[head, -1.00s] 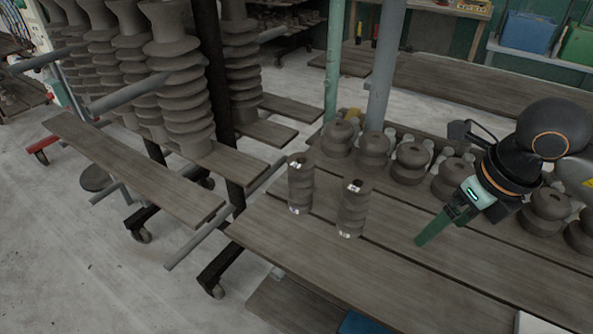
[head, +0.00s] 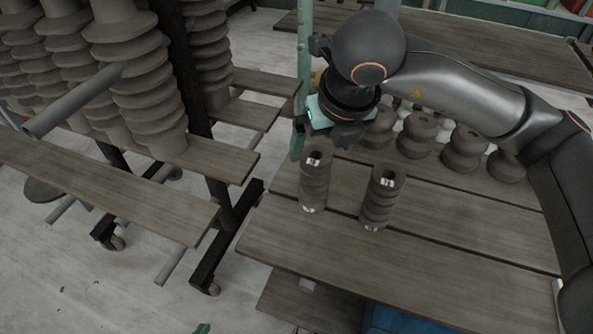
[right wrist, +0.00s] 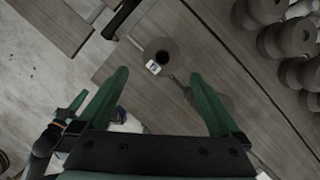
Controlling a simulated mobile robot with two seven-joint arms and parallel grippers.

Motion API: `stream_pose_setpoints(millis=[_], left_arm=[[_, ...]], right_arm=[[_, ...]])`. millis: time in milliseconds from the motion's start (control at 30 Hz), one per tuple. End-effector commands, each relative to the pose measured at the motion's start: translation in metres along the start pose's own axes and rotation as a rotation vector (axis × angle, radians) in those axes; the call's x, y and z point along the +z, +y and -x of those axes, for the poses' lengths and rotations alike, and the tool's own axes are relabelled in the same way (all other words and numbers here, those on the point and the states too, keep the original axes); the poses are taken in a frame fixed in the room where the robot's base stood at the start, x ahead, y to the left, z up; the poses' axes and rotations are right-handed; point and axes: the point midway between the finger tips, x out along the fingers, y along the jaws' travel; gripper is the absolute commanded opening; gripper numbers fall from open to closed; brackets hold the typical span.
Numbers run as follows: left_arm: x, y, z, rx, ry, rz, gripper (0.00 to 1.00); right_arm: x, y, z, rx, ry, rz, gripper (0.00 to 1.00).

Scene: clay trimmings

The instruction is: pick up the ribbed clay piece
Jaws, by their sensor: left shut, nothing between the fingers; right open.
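Two upright ribbed clay pieces with white labels stand on the plank table. The left ribbed piece (head: 314,184) is closer to my right gripper (head: 316,142), which hangs just above and behind its top. The right ribbed piece (head: 381,198) stands a little apart. In the right wrist view my right gripper (right wrist: 159,74) is open and empty. A ribbed piece (right wrist: 161,50) with a labelled hollow top shows ahead, between the fingertips. Only a green tip of my left gripper (head: 203,328) shows at the bottom edge.
Several rounded clay pieces (head: 417,135) stand in a row behind, partly covered by my right arm. A rack with tall ribbed columns (head: 140,85) and protruding boards (head: 110,185) stands at left. The table's front planks (head: 400,255) are clear.

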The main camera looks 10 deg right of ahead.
Motion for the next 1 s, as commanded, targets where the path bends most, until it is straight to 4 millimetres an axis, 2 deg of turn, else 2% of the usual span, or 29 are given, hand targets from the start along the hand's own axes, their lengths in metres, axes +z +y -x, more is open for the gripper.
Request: stream_pose_setpoints(millis=[300,567,833,1000], left_arm=[[0.000,0.001,0.000,0.002,-0.001,0.000,0.00],[-0.001,0.001,0.001,0.002,-0.001,0.001,0.00],[-0.001,-0.001,0.003,-0.005,0.000,0.003,0.00],[0.003,-0.003,0.003,-0.008,-0.006,0.003,0.00]], right_arm=[[-0.001,-0.001,-0.053,-0.002,0.005,-0.003,1.00],[0.000,-0.001,-0.075,0.000,0.003,-0.001,1.00],[0.000,-0.002,-0.114,-0.001,0.005,-0.001,1.00],[0.000,-0.002,-0.123,0.000,0.002,-0.001,1.00]])
